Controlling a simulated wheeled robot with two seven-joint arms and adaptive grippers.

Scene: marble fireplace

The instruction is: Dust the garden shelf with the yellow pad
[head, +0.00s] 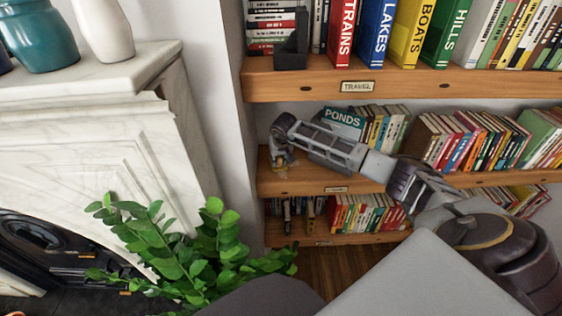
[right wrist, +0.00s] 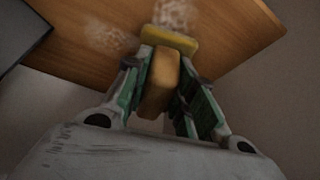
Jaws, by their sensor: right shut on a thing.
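The middle wooden shelf (head: 300,180) holds a book marked PONDS; its small label is too small to read. My right gripper (head: 281,160) reaches over the bare left end of this shelf. In the right wrist view the gripper (right wrist: 160,88) is shut on the tan block-like grip (right wrist: 159,78) of the yellow pad (right wrist: 170,40). The pad is at the wooden board (right wrist: 225,35); I cannot tell whether it touches. Pale dust patches show beyond the pad (right wrist: 176,14) and to its left (right wrist: 108,39). My left gripper is not in view.
The shelf labelled TRAVEL (head: 420,86) lies above, with large books and a dark bookend (head: 291,52). Books (head: 385,128) stand right of the gripper. A lower shelf (head: 290,236), a leafy plant (head: 215,255) and a marble fireplace (head: 120,130) are near.

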